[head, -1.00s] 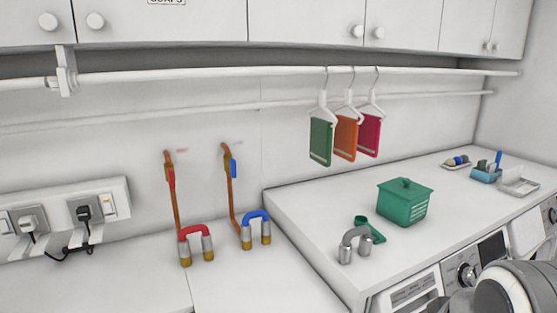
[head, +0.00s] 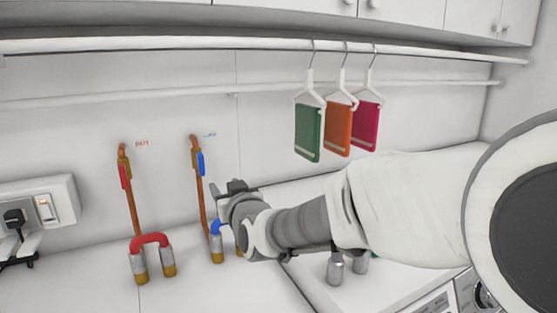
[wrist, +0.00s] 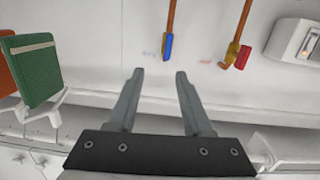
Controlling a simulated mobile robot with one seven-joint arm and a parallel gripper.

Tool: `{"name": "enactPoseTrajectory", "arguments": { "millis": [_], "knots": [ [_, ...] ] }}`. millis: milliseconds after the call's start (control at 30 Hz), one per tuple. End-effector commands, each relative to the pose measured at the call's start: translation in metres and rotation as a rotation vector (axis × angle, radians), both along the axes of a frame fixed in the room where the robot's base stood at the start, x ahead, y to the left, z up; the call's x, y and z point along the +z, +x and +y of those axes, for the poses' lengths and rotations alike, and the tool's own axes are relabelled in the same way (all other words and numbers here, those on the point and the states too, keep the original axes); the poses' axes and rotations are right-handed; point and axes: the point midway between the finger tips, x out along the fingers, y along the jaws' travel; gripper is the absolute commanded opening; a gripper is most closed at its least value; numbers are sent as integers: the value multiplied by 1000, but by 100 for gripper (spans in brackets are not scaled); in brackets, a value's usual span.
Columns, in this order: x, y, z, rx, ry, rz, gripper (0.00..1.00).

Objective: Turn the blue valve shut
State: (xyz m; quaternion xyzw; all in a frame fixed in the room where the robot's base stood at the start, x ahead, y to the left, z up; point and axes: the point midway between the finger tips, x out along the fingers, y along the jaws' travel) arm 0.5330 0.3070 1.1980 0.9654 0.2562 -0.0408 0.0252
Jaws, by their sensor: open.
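The blue valve (head: 201,163) is a small blue lever on a brass body, on the right copper pipe (head: 203,205) against the white wall. The lever lies roughly in line with the pipe. My gripper (head: 235,187) is just right of and below the valve in the head view. In the wrist view, the blue lever (wrist: 168,47) shows just beyond the tips of my gripper (wrist: 160,74). The two fingers are open, with nothing between them, and appear apart from the lever. My gripper and arm hide part of the blue hose loop (head: 215,227).
A red valve (head: 125,177) sits on the left pipe, with a red hose loop (head: 150,240) below. Green (head: 308,133), orange and pink cloths hang on a rail (head: 200,44) to the right. A socket panel (head: 48,203) is at far left.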

Motion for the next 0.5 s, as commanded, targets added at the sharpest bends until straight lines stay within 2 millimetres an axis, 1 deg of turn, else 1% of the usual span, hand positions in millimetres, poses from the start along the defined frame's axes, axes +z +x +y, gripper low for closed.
{"name": "enactPoseTrajectory", "arguments": {
  "millis": [33,100,333,500],
  "knots": [
    [0,4,9,12,22,-18,50],
    [2,7,18,23,46,-40,50],
    [5,17,30,32,74,-64,50],
    [5,36,42,33,73,-62,50]
  ]
}}
